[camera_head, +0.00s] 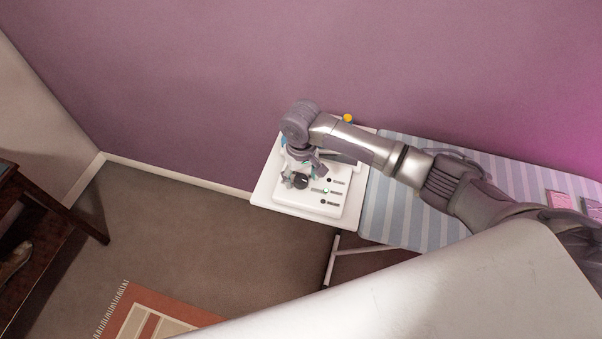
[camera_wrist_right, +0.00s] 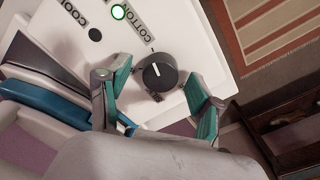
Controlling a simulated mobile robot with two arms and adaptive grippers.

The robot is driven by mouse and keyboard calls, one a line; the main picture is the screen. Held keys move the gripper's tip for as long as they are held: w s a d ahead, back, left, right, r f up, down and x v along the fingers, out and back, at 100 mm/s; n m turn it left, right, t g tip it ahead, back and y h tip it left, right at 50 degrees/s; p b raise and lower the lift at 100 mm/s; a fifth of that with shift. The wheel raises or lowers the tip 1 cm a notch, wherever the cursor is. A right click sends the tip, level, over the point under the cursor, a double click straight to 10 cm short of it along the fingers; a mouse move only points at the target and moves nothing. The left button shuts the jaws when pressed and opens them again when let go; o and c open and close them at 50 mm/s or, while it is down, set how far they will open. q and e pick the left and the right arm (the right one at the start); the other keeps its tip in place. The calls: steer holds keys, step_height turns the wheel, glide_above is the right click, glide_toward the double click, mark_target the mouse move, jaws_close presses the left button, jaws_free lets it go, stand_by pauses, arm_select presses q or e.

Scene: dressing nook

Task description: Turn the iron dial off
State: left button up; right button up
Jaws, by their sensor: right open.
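The iron dial (camera_head: 301,182) is a round black knob with a white pointer line, set on a white panel (camera_head: 305,204) at the end of the ironing board. In the right wrist view the dial (camera_wrist_right: 160,72) stands between the two teal-padded fingers of my open right gripper (camera_wrist_right: 157,84). Its pointer aims up and slightly left, near a short tick by the word COTTON. COOL is printed further left. A green light (camera_wrist_right: 119,12) is lit beside the labels. In the head view my right gripper (camera_head: 303,175) is over the dial. My left gripper is out of view.
The striped ironing board (camera_head: 405,222) extends right, beneath my right arm. A grey and blue object (camera_wrist_right: 45,85), perhaps the iron, lies beside the panel. A yellow item (camera_head: 348,118) is by the purple wall. Dark furniture (camera_head: 35,205) stands left; a rug (camera_head: 150,315) lies below.

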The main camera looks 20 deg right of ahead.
steer(key=c, duration=1.1)
steer(key=shift+c, duration=0.2)
steer(key=shift+r, duration=0.1)
